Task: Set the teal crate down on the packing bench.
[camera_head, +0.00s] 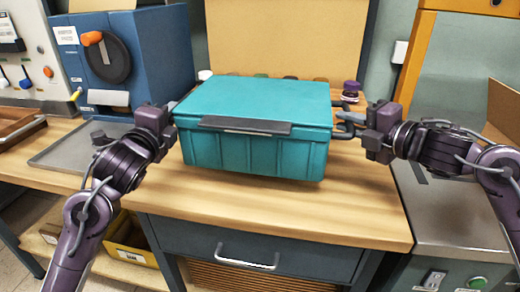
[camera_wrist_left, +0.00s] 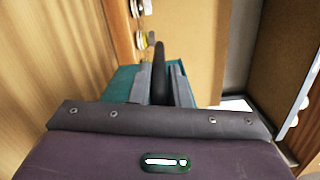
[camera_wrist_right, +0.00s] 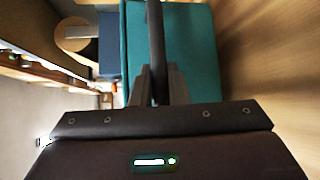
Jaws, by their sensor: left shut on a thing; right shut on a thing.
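The teal crate (camera_head: 255,155) is lidded, with a dark grey latch on its front. It is level over the wooden packing bench (camera_head: 300,208); I cannot tell whether its underside touches the top. My left gripper (camera_head: 170,110) is at the crate's left side, shut on a dark handle that shows in the left wrist view (camera_wrist_left: 160,62). My right gripper (camera_head: 360,125) is shut on the right handle, also seen in the right wrist view (camera_wrist_right: 156,50). The crate's teal side shows in that view (camera_wrist_right: 195,60).
Several jars with coloured lids, one purple (camera_head: 351,90), stand behind the crate. A blue machine with a dial (camera_head: 130,60) and a metal tray (camera_head: 75,148) are at left. A steel surface (camera_head: 440,210) is at right. Bare wood lies in front of the crate.

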